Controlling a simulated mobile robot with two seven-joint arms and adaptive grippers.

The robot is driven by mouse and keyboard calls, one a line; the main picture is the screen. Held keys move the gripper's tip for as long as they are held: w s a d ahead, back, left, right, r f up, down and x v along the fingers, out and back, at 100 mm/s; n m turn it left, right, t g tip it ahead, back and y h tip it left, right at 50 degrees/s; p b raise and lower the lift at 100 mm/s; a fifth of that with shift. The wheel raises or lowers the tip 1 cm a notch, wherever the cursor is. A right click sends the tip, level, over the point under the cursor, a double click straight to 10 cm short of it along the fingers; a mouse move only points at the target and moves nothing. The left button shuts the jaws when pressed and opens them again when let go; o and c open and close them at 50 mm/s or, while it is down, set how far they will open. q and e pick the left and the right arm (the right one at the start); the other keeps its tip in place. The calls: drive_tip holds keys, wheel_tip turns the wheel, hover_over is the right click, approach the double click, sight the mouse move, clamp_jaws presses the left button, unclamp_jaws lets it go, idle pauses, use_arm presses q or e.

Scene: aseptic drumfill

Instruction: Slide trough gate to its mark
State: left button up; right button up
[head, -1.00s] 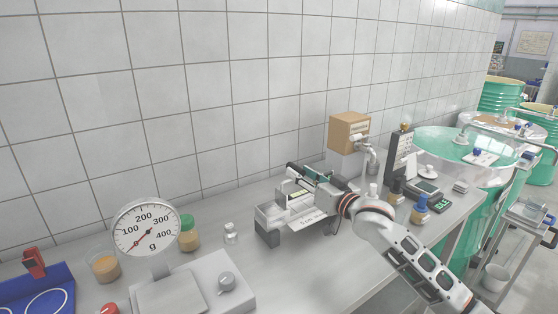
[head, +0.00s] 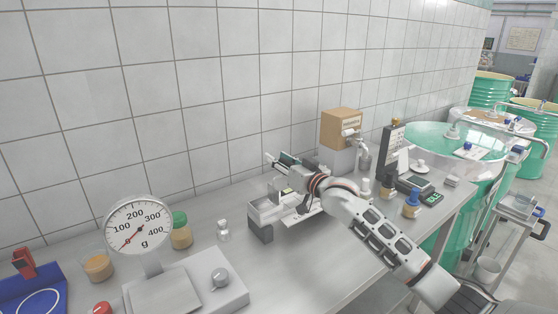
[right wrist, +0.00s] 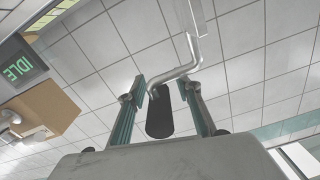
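The grey metal trough unit (head: 262,208) stands on the steel bench near the tiled wall in the head view. My right gripper (head: 283,160) is over the back of it, and my wrist hides much of its right side, including any gate or mark. In the right wrist view my two teal fingers (right wrist: 161,92) are apart, with a black cylindrical handle (right wrist: 160,116) on a bent metal rod (right wrist: 180,70) between them. A gap shows on the handle's right side; contact on the left is unclear. My left gripper is not in view.
A dial scale (head: 139,228) stands at the front left, with a jar (head: 181,235) and a small clear bottle (head: 223,231) beside it. A tan box dispenser (head: 341,128) is behind my wrist. Small bottles (head: 412,207) stand to the right.

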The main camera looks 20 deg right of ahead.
clamp_jaws()
wheel_tip(320, 180, down, 3)
drive_tip(key=shift+f+p, duration=0.2)
drive_tip(key=shift+p, duration=0.6)
drive_tip(key=shift+c, duration=0.5)
unclamp_jaws()
drive_tip(key=shift+o, duration=0.9)
drive_tip(key=shift+s, duration=0.1)
drive_tip(key=v, duration=1.2)
